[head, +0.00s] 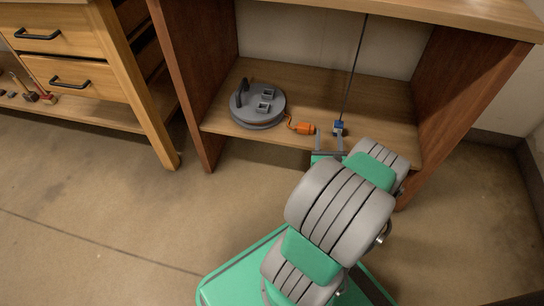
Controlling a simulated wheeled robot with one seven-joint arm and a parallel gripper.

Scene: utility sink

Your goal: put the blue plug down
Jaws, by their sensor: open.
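The blue plug (338,126) is a small blue block at the lower end of a dark cord (354,65) that runs up under the cabinet top. It is at the front part of the cabinet's wooden shelf (385,117); whether it rests fully on the shelf is too small to tell. My gripper (329,134) is open at the shelf's front edge, with its fingers apart. The plug is just beyond the right fingertip, and I cannot tell whether they touch.
A grey cable reel (257,106) with sockets sits on the shelf to the left. Its orange connector (305,128) lies close to the left finger. Red-brown side panels (180,70) bound the opening. The shelf's right part is clear.

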